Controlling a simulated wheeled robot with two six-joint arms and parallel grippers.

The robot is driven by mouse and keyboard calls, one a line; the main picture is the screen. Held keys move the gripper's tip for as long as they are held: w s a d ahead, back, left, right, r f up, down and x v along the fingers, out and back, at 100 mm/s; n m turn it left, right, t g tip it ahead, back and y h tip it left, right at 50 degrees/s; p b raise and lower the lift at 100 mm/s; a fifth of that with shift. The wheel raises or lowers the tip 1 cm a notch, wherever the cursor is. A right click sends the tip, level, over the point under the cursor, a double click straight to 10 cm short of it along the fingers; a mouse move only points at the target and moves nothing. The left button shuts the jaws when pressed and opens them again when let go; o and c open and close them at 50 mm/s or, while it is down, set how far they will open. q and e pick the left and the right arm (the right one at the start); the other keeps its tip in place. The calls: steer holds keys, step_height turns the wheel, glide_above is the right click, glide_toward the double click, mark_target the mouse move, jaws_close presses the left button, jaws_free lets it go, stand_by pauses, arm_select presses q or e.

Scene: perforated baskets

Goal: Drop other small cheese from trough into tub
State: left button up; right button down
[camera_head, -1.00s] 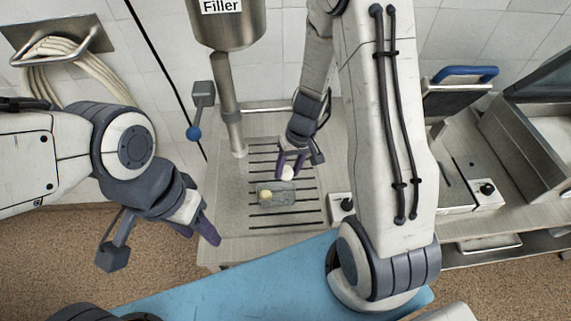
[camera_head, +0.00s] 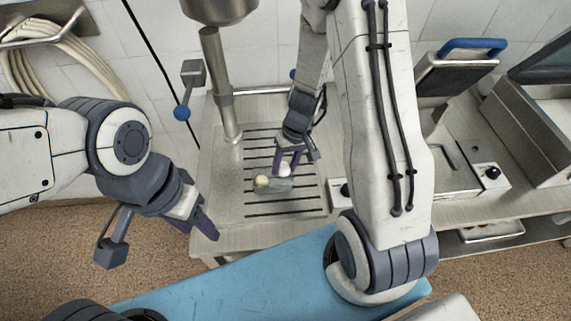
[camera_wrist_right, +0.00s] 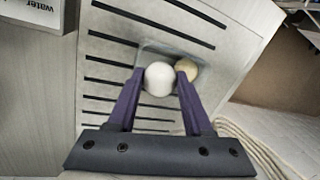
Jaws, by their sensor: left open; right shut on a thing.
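A small white round cheese (camera_head: 284,169) is between the purple fingers of my right gripper (camera_head: 287,163), which is shut on it. It also shows in the right wrist view (camera_wrist_right: 158,79). A small translucent grey tub (camera_head: 279,186) sits on the slotted steel table under this gripper. A yellowish round cheese (camera_head: 261,181) is at the tub's left end; it shows beside the right finger in the wrist view (camera_wrist_right: 187,69). I cannot tell whether the white cheese touches the tub. My left gripper (camera_head: 196,224) is open and empty, left of the table's front edge. I cannot identify the trough.
The slotted table (camera_head: 232,205) has free room around the tub. A steel filler pipe (camera_head: 220,85) stands behind it at the left, with a blue-knobbed lever (camera_head: 182,112). A machine with a blue handle (camera_head: 473,47) and steel basins are at the right.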

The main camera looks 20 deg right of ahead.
steer(key=shift+s+b, duration=0.15)
steer(key=shift+b, duration=0.2)
stand_by(0.4)
stand_by(0.3)
jaws_free()
steer(key=shift+r, duration=0.1)
stand_by(0.9)
steer(key=shift+a+p+v, duration=0.3)
steer(key=shift+p+v, duration=0.8)
steer(key=shift+v, duration=0.2)
steer(key=shift+a+p+v, duration=0.3)
steer(key=shift+p+v, duration=0.8)
steer(key=shift+v, duration=0.15)
steer(key=shift+a+p+v, duration=0.25)
steer(key=shift+p+v, duration=0.85)
steer(key=shift+v, duration=0.2)
steer(key=shift+r, duration=0.2)
